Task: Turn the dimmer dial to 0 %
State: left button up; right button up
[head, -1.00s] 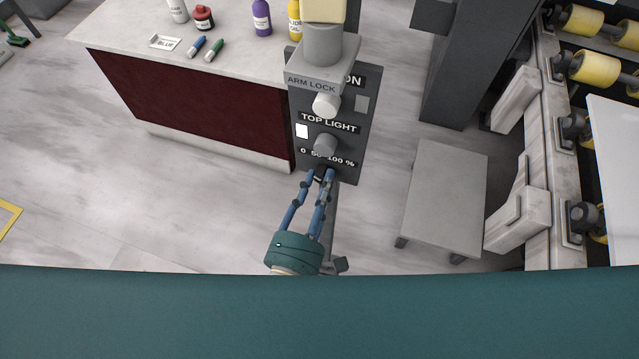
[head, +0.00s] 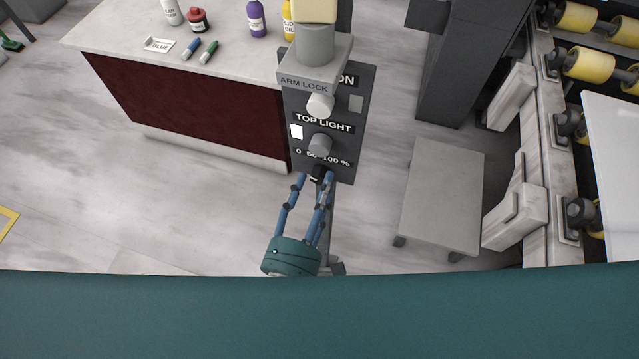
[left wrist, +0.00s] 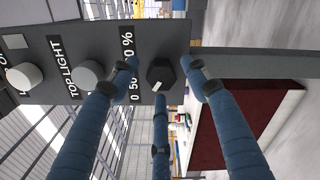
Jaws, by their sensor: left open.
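The dimmer dial (left wrist: 161,73) is a black, six-sided knob below the "0 50 100 %" label on the dark grey panel (left wrist: 103,28). Its white mark points to the lower left in the left wrist view, roughly toward the 0 to 50 part of the scale. In the head view the dial (head: 318,171) shows small and dark at the panel's bottom edge. My left gripper (head: 315,178) has blue fingers spread open. In the left wrist view its fingertips (left wrist: 158,66) stand on either side of the dial, with a third finger below; contact cannot be told.
A counter (head: 120,30) with bottles and markers stands left. A grey low table (head: 440,195) and a roller conveyor (head: 590,65) are right.

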pick_arm(q)
jog(key=v, duration=1.1)
jog(key=shift+d, duration=0.15)
jog(key=s+a+f+m+g, duration=0.15)
jog(key=f+m, duration=0.35)
jog(key=f, duration=0.6)
jog(key=a+f+m+g+y, duration=0.1)
jog(key=a+f+m+g, duration=0.3)
jog(key=f, duration=0.6)
jog(key=f+m+g, duration=0.2)
jog(key=f+m, duration=0.3)
jog(key=f, duration=0.6)
jog(key=s+a+f+m+g+y, duration=0.2)
jog(key=s+a+f+m+g, duration=0.2)
jog(key=s+a+f, duration=0.3)
jog(key=s+a+f+m+g+y+b, duration=0.1)
jog(key=s+a+f+m+g+y, duration=0.1)
jog(key=s+a+f+m+g, duration=0.2)
jog(key=s+a+f+m, duration=0.1)
jog(key=s+a+f, duration=0.2)
jog(key=s+f, duration=0.5)
jog(key=shift+s+a+f+g+y, duration=0.3)
jog(key=shift+a+f+g, duration=0.1)
jog(key=shift+f, duration=0.4)
